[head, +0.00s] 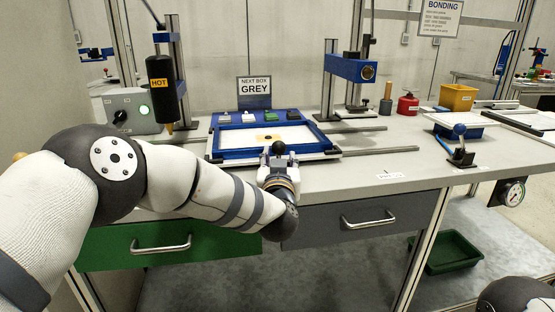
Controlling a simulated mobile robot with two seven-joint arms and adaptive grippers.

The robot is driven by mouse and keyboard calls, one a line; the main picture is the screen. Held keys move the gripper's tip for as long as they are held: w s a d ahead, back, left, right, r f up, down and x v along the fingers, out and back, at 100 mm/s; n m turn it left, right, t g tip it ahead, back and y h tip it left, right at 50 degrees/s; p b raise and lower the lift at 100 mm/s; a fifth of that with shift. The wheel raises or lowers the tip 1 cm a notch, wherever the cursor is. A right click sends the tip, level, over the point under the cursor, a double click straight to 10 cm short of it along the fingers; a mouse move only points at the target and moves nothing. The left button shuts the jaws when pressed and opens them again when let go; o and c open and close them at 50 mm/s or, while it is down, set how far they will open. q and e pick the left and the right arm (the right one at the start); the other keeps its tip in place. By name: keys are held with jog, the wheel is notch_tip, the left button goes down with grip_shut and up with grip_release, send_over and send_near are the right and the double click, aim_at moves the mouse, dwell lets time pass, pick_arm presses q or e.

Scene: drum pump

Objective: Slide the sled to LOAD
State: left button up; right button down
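The sled (232,154) is a blue-framed tray with a white bed, on rails on the bench at centre left. A yellow-orange patch with a dark mark lies on its bed. A black ball knob (279,147) shows at the sled's front edge. My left gripper (279,157) is at this edge, its pale fingers apart on either side of the knob. I see no finger clearly touching the knob. My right gripper is out of view; only a dark piece of my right arm shows at the bottom right corner. I see no readable LOAD label.
A black HOT dispenser (162,88) hangs left of the sled. A blue press head (350,68) on a post stands behind right. Rails (370,129) run right from the sled. A blue-knobbed lever (460,145) and a yellow bin (458,97) are farther right.

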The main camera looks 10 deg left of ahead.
pick_arm(q)
jog(key=shift+a, duration=0.1)
jog(key=s+d, duration=0.1)
jog(key=s, duration=1.1)
